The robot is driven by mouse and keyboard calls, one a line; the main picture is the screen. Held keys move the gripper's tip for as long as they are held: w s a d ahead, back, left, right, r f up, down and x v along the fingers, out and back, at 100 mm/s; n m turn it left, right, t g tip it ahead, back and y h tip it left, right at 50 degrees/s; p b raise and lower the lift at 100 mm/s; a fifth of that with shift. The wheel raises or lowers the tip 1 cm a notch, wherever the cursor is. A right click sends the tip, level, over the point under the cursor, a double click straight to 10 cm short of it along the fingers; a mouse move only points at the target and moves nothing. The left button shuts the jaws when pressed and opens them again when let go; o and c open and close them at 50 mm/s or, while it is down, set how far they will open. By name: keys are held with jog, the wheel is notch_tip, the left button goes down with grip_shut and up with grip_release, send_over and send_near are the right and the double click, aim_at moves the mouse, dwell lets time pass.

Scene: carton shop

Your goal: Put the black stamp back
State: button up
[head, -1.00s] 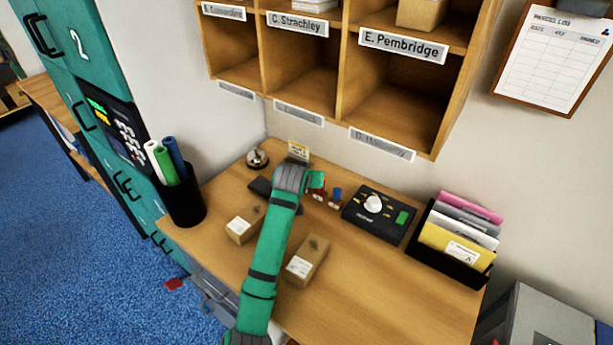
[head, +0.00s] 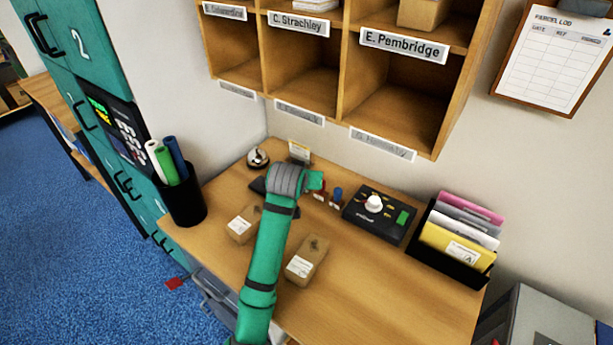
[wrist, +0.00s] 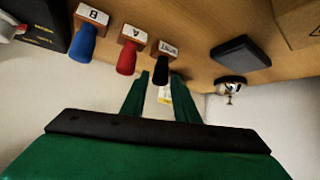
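In the wrist view the black stamp (wrist: 162,68) has a dark handle and a wooden block with a printed label. It is at the end of a row beside the red stamp (wrist: 128,58) and the blue stamp (wrist: 84,44). My gripper (wrist: 160,77) is open, its two green fingers apart, with the black handle's end between or just beyond the tips. I cannot tell if they touch it. In the head view the blue stamp (head: 337,193) and part of the red stamp (head: 321,190) show. My arm hides the black stamp and the fingers there.
A dark ink pad (wrist: 240,52) and a bell (head: 257,158) are close by. Two small cartons (head: 306,260) (head: 243,224) lie in front. A black device with a white knob (head: 373,204) and a file holder (head: 452,260) stand right. Pigeonholes (head: 345,85) hang above. The front right desk is clear.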

jog(key=v, duration=0.6)
jog(key=shift+a+r, duration=0.1)
jog(key=shift+a, duration=0.05)
dwell(0.3)
